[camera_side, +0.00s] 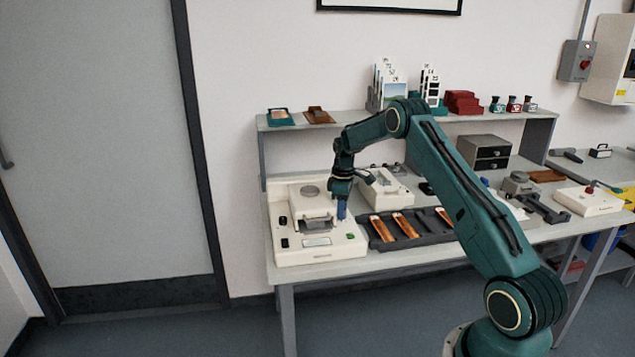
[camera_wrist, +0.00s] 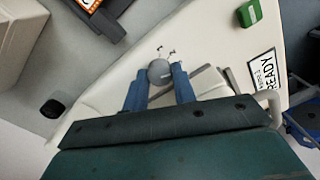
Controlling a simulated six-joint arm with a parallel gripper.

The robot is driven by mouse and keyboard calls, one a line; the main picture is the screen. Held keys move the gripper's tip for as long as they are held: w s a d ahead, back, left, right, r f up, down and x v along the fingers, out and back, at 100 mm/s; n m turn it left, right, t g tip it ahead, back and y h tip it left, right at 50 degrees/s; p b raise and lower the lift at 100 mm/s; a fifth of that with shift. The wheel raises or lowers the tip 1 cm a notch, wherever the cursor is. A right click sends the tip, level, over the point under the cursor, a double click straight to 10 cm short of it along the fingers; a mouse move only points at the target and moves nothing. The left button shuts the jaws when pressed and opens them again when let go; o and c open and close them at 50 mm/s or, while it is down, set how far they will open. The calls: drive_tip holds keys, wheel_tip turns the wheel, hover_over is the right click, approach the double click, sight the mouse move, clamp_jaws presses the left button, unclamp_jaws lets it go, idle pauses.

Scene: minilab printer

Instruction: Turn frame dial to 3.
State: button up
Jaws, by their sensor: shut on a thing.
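The frame dial is a round grey knob (camera_wrist: 159,71) with a pale line on it, on the cream top of the printer (camera_side: 345,251). Small dark marks sit beside it, too small to read. My gripper (camera_wrist: 161,84) has its two blue fingers on either side of the dial, shut on it. In the side view my gripper (camera_side: 341,212) points down at the printer's right part and hides the dial. The printer's display (camera_wrist: 264,70) reads READY, with a smaller line that is hard to read.
A green button (camera_wrist: 249,12) is on the printer near the dial; it also shows in the side view (camera_side: 351,236). A dark tray (camera_side: 408,243) with orange-brown strips lies right of the printer. A shelf (camera_side: 290,124) with cards and boxes stands behind.

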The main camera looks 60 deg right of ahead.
drive_tip(key=o, duration=1)
drive_tip(key=shift+r, duration=0.2)
wheel_tip(320, 180, up, 14)
drive_tip(key=shift+f, duration=0.25)
